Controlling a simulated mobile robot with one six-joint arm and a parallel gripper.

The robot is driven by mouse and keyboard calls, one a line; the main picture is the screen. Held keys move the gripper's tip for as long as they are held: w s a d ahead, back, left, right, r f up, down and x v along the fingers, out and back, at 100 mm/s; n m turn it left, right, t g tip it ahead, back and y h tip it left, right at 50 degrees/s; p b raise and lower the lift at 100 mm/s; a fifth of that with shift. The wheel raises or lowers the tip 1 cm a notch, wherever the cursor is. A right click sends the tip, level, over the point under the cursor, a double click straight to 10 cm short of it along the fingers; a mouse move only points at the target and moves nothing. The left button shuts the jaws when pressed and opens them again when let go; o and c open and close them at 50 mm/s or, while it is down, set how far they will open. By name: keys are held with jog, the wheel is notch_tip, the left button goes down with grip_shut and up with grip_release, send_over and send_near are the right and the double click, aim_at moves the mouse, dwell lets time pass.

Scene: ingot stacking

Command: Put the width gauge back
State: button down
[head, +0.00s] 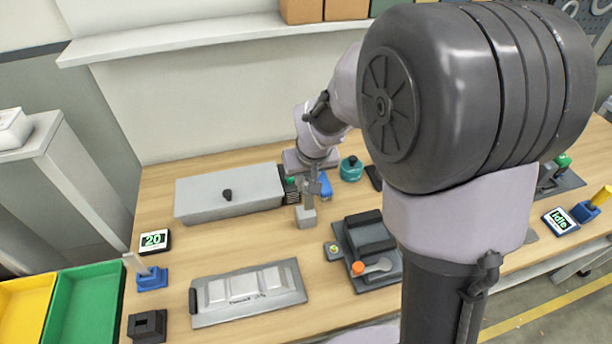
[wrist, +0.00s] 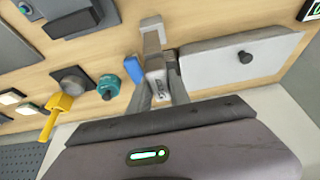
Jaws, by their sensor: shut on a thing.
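My gripper (head: 311,188) points down over the middle of the bench, and its fingers are closed on a pale grey metal piece, seemingly the width gauge (head: 306,215). The gauge hangs below the fingers and ends in a blocky grey foot. In the wrist view, the gauge (wrist: 152,42) sticks out from between the fingers of my gripper (wrist: 162,85). I cannot tell whether its foot touches the bench. A small blue piece (head: 326,187) stands right beside the gripper; it also shows in the wrist view (wrist: 137,69). Whether it is the gauge's holder is unclear.
A grey lidded box (head: 225,203) lies left of the gripper, with a dark stacked item (head: 291,192) at its end. A teal round pot (head: 350,169) stands behind right. A dark fixture with an orange knob (head: 370,245) and a mould tray (head: 250,292) are nearer. Bare wood lies between.

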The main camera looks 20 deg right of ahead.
notch_tip(320, 180, down, 5)
jog(key=b, duration=0.4)
jog(key=shift+w+b, duration=0.1)
jog(key=shift+b, duration=0.25)
jog(key=shift+f+b, duration=2.8)
jog(key=shift+b, duration=0.3)
dwell(2.6)
dwell(0.7)
jog(key=c, duration=1.4)
grip_release()
